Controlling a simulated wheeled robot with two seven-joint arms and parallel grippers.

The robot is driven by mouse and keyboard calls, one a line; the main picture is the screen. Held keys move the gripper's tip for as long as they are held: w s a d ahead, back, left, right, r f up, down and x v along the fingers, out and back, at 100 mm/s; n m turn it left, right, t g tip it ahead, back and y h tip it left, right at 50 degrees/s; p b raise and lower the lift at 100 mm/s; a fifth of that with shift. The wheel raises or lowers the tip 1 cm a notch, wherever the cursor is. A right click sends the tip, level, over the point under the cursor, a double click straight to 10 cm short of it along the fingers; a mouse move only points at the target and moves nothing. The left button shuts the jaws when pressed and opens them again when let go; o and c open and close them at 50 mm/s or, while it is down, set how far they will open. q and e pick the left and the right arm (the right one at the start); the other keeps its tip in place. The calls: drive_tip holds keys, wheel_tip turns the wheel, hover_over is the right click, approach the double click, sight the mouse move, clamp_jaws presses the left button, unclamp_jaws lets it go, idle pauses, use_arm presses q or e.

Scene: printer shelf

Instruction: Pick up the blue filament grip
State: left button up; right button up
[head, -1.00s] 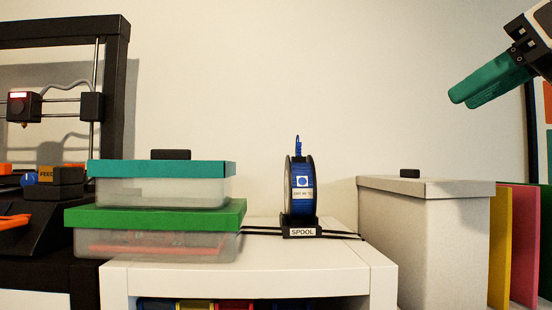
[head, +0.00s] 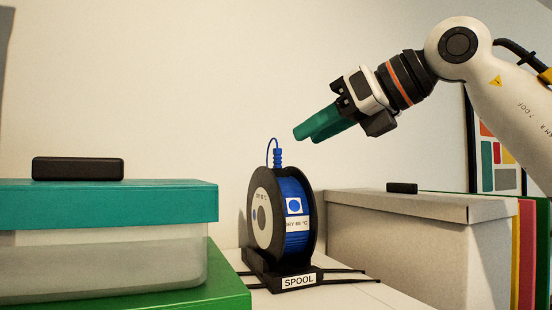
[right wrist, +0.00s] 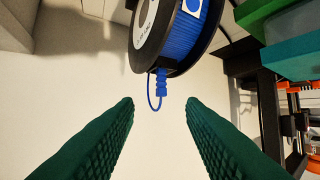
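The blue filament grip (head: 277,157) is a small ribbed blue piece with a thin loop of filament above it. It stands at the top of the black-sided spool (head: 264,215), which holds blue filament in a black stand labelled SPOOL. My right gripper (head: 301,134), with green fingers, is above and to the right of the grip, apart from it. In the right wrist view the two fingers (right wrist: 160,108) are spread wide. The grip (right wrist: 161,84) shows upside down beyond and between the fingertips, with nothing held. My left gripper is not in view.
A teal-lidded box (head: 150,203) with a black handle sits on a green-lidded one (head: 215,285) at the left. A grey lidded box (head: 430,240) stands at the right, beside coloured folders (head: 527,255). The wall space above the spool is clear.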

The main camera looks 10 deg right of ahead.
sight(278, 150)
drive_tip(key=p+x, duration=0.2)
drive_tip(key=x, duration=0.1)
drive_tip(key=r+x, duration=0.1)
drive_tip(key=x, duration=0.1)
drive_tip(key=shift+w+a+f+p, duration=0.15)
drive_tip(key=shift+w+a+p, duration=0.15)
drive_tip(key=shift+p, duration=0.1)
drive_tip(key=shift+p+x, duration=0.4)
drive_tip(key=shift+x, duration=0.6)
drive_tip(key=shift+w+a+f, duration=0.15)
drive_tip(key=shift+w+f, duration=0.05)
drive_tip(key=shift+f, duration=0.25)
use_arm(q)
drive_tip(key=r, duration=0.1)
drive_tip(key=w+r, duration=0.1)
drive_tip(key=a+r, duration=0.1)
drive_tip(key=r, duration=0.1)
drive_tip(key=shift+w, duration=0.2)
use_arm(e)
drive_tip(key=shift+s, duration=0.1)
clamp_jaws()
